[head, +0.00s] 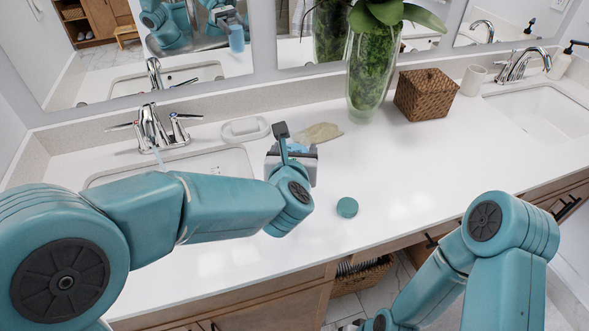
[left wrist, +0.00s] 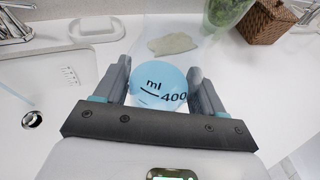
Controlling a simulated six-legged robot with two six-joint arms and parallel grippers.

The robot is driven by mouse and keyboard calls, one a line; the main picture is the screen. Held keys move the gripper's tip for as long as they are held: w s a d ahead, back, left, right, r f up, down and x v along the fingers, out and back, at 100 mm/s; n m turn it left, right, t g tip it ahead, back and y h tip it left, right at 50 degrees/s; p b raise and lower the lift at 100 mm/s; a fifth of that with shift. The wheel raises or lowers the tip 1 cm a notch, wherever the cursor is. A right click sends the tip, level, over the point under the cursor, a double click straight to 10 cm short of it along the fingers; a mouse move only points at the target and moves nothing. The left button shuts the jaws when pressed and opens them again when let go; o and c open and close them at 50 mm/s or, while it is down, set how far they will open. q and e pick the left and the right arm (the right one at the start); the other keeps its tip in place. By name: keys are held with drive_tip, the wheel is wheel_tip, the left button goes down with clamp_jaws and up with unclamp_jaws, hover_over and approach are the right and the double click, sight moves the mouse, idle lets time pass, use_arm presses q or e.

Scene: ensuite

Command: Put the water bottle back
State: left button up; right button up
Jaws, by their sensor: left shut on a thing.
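My left gripper (head: 291,155) is above the counter, between the left sink and the vase. It is shut on the water bottle (left wrist: 160,85), which is light blue with "ml" and "400" in dark print. In the left wrist view the bottle sits between both fingers of the gripper (left wrist: 158,88). In the head view only a small blue part of the bottle (head: 298,148) shows behind the gripper. The bottle and gripper also show in the mirror. A small round teal disc, like a cap (head: 347,207), lies on the counter to the right.
The left sink (head: 235,162) has a chrome faucet (head: 152,128). A soap dish (head: 245,129) and a beige cloth-like thing (head: 318,133) lie behind the gripper. A glass vase (head: 368,75), wicker box (head: 426,95) and cup (head: 473,80) stand further right.

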use_arm(q)
wheel_tip(320, 180, down, 4)
drive_tip(key=shift+f, duration=0.25)
drive_tip(key=shift+s, duration=0.1)
drive_tip(key=shift+r, duration=0.1)
drive_tip(key=shift+f+b, duration=0.25)
drive_tip(key=shift+b, duration=0.15)
drive_tip(key=o, duration=1.2)
drive_tip(key=shift+c, duration=0.2)
drive_tip(key=shift+r, duration=0.1)
